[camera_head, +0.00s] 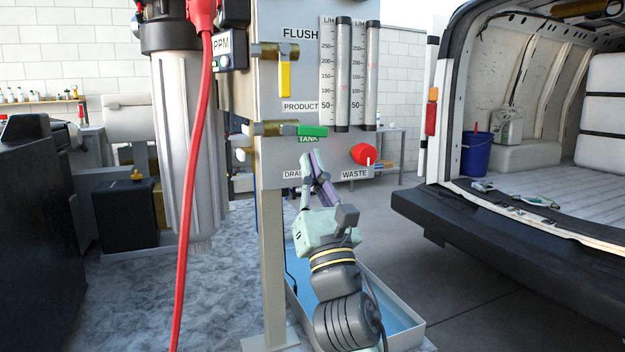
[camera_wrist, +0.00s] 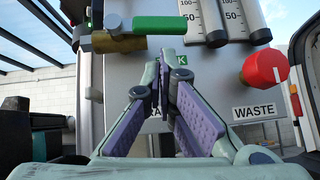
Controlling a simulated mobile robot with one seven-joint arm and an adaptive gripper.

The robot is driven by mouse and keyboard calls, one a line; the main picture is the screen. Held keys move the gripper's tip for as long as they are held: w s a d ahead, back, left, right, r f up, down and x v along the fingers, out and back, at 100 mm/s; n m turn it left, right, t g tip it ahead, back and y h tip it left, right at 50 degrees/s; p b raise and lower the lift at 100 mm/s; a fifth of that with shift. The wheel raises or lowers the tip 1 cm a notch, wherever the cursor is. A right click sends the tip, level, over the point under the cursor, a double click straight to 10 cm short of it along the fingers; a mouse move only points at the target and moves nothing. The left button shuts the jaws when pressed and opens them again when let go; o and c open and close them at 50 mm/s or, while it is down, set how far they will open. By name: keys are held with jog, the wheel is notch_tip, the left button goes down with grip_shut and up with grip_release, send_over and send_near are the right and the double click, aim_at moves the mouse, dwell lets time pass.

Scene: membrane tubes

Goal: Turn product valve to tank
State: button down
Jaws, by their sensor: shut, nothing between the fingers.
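The valve under the PRODUCT label (camera_head: 300,106) has a green handle (camera_head: 312,131). The handle lies level and points right, with the TANK label (camera_head: 308,140) right by its end. In the wrist view the green handle (camera_wrist: 167,25) is above my fingers and also lies level. The DRAIN label is below the valve and partly hidden by my gripper. My gripper (camera_head: 313,157) is shut and empty, just below the handle in front of the panel. In the wrist view my gripper (camera_wrist: 160,82) appears apart from the handle.
A yellow handle (camera_head: 285,79) hangs down on the valve above. A red knob (camera_head: 364,154) is right of my gripper, by the WASTE label (camera_head: 354,174). Two flow tubes (camera_head: 343,75) stand on the panel above it. A red cable (camera_head: 197,150) hangs at the left.

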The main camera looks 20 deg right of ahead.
aim_at(305, 131)
jog(key=shift+r, duration=0.7)
jog(key=shift+d, duration=0.1)
jog(key=shift+d+r+b, duration=0.3)
jog(key=shift+r+b, duration=0.05)
jog(key=shift+r, duration=0.35)
